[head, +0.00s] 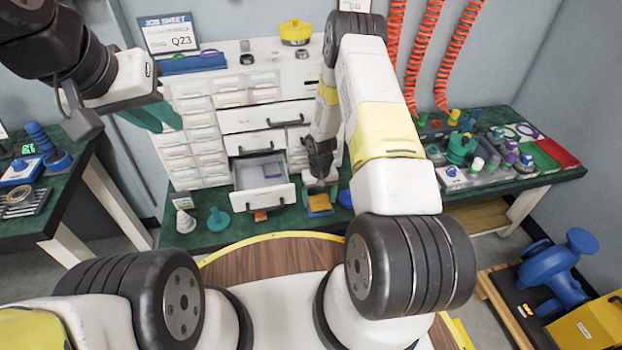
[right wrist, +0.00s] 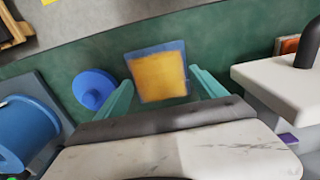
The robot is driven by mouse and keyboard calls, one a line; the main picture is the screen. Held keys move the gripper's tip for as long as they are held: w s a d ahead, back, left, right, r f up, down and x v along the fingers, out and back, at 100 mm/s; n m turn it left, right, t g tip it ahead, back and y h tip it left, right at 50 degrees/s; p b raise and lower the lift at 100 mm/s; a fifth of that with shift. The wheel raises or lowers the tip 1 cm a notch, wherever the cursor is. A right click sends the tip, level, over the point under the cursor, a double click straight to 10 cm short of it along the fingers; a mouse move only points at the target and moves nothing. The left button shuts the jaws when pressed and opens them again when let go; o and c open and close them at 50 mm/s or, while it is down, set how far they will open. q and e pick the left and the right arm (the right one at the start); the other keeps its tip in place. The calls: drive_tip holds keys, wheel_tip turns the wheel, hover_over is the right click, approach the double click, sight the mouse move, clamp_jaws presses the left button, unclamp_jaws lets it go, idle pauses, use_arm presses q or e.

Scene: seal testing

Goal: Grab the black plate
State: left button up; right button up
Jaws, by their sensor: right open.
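I see no plainly black plate. A square piece with a yellow-orange face and a dark blue-grey border (right wrist: 157,76) lies on the green surface in the right wrist view. It also shows in the head view (head: 319,203), just below my right gripper (head: 319,188). In the right wrist view my right gripper (right wrist: 161,77) is open, one teal finger on each side of the square piece, with gaps to both. Whether the fingertips are level with it I cannot tell. My left gripper (head: 152,116) is at the upper left, its teal fingers beside the drawer cabinet. Its opening is unclear.
A blue round part (right wrist: 93,89) lies close to the left finger. An open drawer (head: 264,188) juts from the white cabinet (head: 262,118) left of my right gripper.

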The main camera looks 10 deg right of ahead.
drive_tip(key=shift+f, duration=0.6)
clamp_jaws()
drive_tip(key=shift+r, duration=0.2)
